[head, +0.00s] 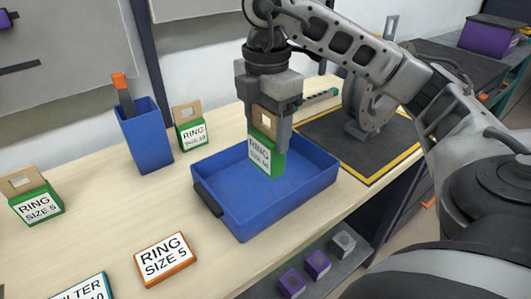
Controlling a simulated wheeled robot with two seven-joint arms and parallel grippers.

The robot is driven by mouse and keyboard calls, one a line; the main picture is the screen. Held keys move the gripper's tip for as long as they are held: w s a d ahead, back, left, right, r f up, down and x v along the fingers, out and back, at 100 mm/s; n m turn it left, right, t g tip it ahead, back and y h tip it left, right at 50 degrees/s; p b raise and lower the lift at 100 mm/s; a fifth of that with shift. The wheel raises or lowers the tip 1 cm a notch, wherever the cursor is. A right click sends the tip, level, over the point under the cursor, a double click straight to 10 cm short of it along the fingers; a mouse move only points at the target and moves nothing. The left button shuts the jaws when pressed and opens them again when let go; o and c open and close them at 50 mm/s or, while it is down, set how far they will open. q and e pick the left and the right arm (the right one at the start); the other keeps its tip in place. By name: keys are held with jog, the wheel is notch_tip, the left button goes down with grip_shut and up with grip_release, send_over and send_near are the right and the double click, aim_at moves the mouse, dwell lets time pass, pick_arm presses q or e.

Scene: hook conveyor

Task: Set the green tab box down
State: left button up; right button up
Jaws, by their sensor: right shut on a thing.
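My right gripper (268,118) is shut on the cardboard tab of a green tab box (266,155) with a white label that reads "RING"; its size line is hard to read. The box hangs upright over the blue tray (230,205), near its middle. I cannot tell whether its bottom touches the tray floor. Two similar green tab boxes stand on the table: one (191,133) behind the tray and one (37,205) at the far left, labelled "RING SIZE 5". My left gripper is not in view.
A blue bin (147,138) with an orange-handled tool stands left of the tray. An orange box (164,260) lies in front, beside a teal box (85,289). A black mat with yellow edging (368,170) lies right. Purple blocks (317,263) sit on a lower shelf.

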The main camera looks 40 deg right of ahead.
aim_at(266, 134)
jog(key=f, duration=0.1)
jog(key=w+d+f, duration=0.1)
jog(key=f, duration=0.1)
jog(key=shift+w+d+f+b, duration=0.15)
jog(key=shift+w+d+b, duration=0.1)
jog(key=shift+w+b, duration=0.1)
jog(key=f, duration=0.2)
jog(key=w+d+f, duration=0.1)
jog(key=f, duration=0.1)
jog(key=shift+w, duration=0.1)
jog(key=shift+f, duration=0.2)
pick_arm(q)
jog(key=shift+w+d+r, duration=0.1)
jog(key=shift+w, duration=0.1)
